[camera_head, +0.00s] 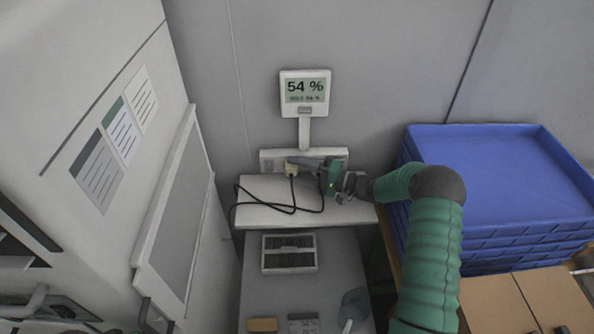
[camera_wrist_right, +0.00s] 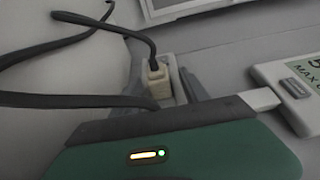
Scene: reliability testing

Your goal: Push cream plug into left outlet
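The cream plug (camera_head: 291,170) is at the left end of the white outlet strip (camera_head: 333,153), with its black cable trailing down onto the shelf. My right gripper (camera_head: 293,165) reaches in from the right, with its fingertips at the plug. In the right wrist view the cream plug (camera_wrist_right: 158,80) sits at the grey fingertips (camera_wrist_right: 168,88), which appear closed on it. The cable leaves its upper end. The outlet's holes are hidden, so I cannot tell whether the plug is seated. My left gripper is not in view.
A display (camera_head: 305,93) reading 54 % stands on a post above the strip. The black cable (camera_head: 270,206) loops over the white shelf (camera_head: 262,215). Stacked blue crates (camera_head: 500,175) stand right of my arm. A grey panel (camera_head: 180,215) stands at left.

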